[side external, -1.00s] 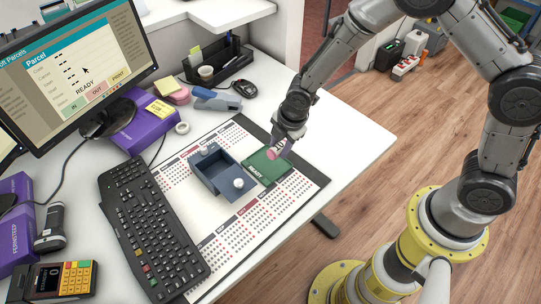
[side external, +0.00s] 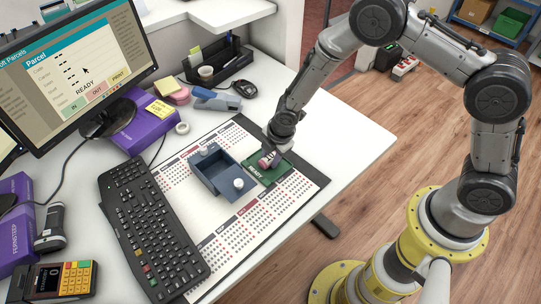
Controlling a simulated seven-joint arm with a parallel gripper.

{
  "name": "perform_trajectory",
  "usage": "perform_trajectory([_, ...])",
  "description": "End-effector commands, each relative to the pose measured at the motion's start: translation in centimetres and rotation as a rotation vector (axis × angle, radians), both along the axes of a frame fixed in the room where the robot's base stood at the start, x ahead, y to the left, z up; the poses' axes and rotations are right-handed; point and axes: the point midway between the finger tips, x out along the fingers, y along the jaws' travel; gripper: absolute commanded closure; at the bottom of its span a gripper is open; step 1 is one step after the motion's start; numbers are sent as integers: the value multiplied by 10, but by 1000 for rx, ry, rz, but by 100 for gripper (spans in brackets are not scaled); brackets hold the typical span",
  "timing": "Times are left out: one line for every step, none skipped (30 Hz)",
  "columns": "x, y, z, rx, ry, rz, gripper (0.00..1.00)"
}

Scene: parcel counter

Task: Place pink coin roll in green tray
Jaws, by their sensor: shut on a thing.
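My gripper (side external: 272,158) is shut on the pink coin roll (side external: 265,163) and points down over the green tray (side external: 256,178). The pink end of the roll shows at the gripper's left side, and the rest is partly hidden by the fingers. The roll is low over the tray's far part. I cannot tell whether it touches the tray. The green tray is a flat, dark green piece with white lettering, on the calendar mat just right of a blue-grey box.
The blue-grey box (side external: 216,181) stands close beside the tray, with a white round object (side external: 238,183) at its near corner and another (side external: 204,150) at its far end. A black keyboard (side external: 150,222) lies left. The calendar mat (side external: 270,212) is clear in front.

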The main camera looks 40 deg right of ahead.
Motion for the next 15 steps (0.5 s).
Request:
perform_trajectory([1,0,-1,1,-1,0,100])
perform_trajectory([0,0,-2,0,1,0,56])
perform_trajectory([0,0,-1,0,1,0,49])
perform_trajectory([0,0,-1,0,1,0,49])
perform_trajectory([-1,0,-1,0,1,0,49])
perform_trajectory([-1,0,-2,0,2,0,49])
perform_trajectory([-1,0,-2,-1,2,0,49])
perform_trajectory([-1,0,-2,-1,3,0,49])
perform_trajectory([-1,0,-2,-1,3,0,49])
perform_trajectory([-1,0,-2,-1,3,0,49])
perform_trajectory([-1,0,-1,-1,4,0,49])
perform_trajectory([-1,0,0,-1,3,0,49])
perform_trajectory([-1,0,2,-1,3,0,49])
perform_trajectory([-2,0,4,-1,3,0,49])
perform_trajectory([-2,0,9,-1,2,0,49])
